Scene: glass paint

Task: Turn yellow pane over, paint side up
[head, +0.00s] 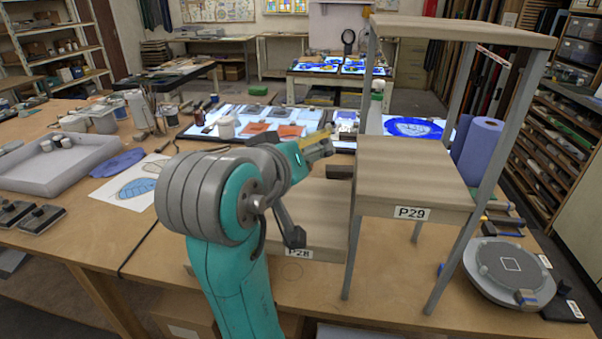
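My gripper (312,192) is at the end of my teal arm, just left of the raised wooden stand marked P29 (405,160). One dark finger-like part points down over the lower wooden platform marked P28 (325,215), and a lighter part points right, above it. A thin yellow strip (314,137) shows along that upper part. I cannot tell whether it is the yellow pane seen edge-on or part of the gripper. No other yellow pane is clearly visible. The wrist hides some of the gripper, so I cannot tell its opening or which side is painted.
The stand's posts and high top shelf (465,31) rise close to my arm's right. A round grey turntable (512,268) and a blue roll (478,150) are at right. A lit panel (258,122) with orange panes lies behind. A grey tray (55,165) is at left.

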